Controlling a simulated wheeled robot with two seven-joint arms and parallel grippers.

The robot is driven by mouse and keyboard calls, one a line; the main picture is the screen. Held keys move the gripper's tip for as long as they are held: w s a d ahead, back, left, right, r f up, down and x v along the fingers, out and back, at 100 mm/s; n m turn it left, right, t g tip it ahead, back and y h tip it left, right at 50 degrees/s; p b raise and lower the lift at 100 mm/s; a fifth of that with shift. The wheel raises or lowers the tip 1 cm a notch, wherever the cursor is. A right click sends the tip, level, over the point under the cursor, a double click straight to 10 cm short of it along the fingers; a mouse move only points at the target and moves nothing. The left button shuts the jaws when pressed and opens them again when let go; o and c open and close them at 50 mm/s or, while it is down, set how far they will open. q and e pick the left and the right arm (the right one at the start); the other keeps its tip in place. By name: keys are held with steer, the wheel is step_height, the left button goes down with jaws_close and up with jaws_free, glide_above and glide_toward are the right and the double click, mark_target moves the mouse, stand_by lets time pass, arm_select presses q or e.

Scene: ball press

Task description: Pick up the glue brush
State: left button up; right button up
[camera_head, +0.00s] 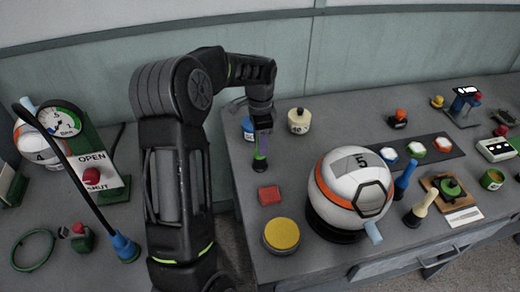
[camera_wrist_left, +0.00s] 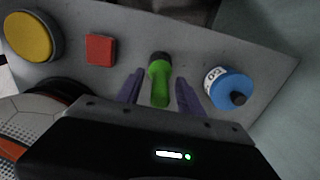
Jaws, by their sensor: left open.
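A small green stick-like piece with a dark end, which looks like the glue brush (camera_wrist_left: 160,82), is in the left wrist view. It lies between the two dark purple fingers of my left gripper (camera_wrist_left: 160,76). A gap shows on each side of it, and the fingers are open. In the head view my left gripper (camera_head: 260,160) points down over the table's left part, and a bit of green shows at its fingers. I cannot tell how high the fingertips are above the table. My right gripper is not in view.
A blue jar (camera_wrist_left: 228,88) stands just right of the gripper in the wrist view. A red block (camera_head: 269,194), a yellow-topped round button (camera_head: 281,235), a cream jar (camera_head: 299,121) and a large ball (camera_head: 350,188) marked 5 are nearby. A second table (camera_head: 30,205) is at left.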

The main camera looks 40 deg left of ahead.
arm_select(q)
steer(key=shift+c, duration=0.5)
jaws_close()
step_height(320, 180, up, 10)
steer(key=shift+r+b, duration=0.1)
steer(key=shift+b, duration=0.55)
stand_by(0.5)
